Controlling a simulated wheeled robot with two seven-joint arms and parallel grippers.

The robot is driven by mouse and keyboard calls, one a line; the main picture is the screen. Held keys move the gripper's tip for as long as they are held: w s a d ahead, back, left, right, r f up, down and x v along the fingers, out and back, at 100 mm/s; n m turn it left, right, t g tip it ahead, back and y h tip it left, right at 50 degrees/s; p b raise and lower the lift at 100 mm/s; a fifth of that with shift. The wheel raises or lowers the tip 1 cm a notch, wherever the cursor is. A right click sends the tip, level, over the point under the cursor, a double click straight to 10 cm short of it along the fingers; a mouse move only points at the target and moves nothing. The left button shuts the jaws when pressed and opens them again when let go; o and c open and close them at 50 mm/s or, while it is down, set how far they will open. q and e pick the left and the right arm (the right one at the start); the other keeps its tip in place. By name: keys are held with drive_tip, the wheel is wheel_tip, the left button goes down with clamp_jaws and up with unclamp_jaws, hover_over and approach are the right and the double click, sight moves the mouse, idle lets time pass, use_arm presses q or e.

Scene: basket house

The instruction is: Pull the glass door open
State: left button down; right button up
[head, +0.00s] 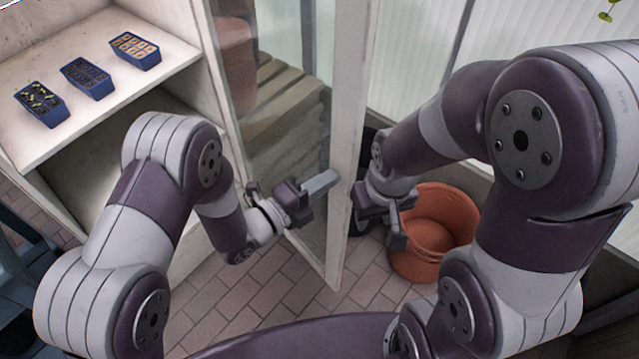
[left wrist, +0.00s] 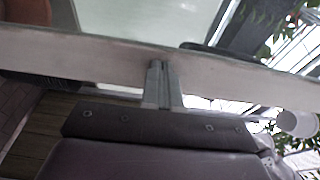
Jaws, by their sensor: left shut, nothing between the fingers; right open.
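The glass door (head: 352,110) has a pale frame and stands at an angle, its free edge towards me in the middle of the head view. My left gripper (head: 322,183) is shut and empty, on the left side of the door in front of the glass. Its fingertips are close to the frame post; in the left wrist view the closed fingers (left wrist: 162,75) reach the pale frame (left wrist: 100,65), but I cannot tell whether they touch. My right gripper (head: 385,222) is open and empty, just right of the door's edge. No door handle is clearly visible.
Orange pots (head: 440,232) stand on the brick floor (head: 235,310) right of the door, behind my right gripper. A pale shelf (head: 100,105) with blue seedling trays (head: 88,78) is at the left. Wooden slats (head: 285,105) show behind the glass.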

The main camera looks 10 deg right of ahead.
use_arm(q)
drive_tip(key=w+d+n+t+y+b, duration=0.2)
drive_tip(key=w+d+b, duration=0.6)
drive_tip(key=d, duration=0.9)
drive_tip(key=w+n+t, duration=0.1)
drive_tip(key=w+t, duration=0.1)
drive_tip(key=w, duration=0.1)
drive_tip(key=shift+w+d+y, duration=0.2)
drive_tip(key=shift+d+y, duration=0.15)
drive_tip(key=shift+y, duration=0.05)
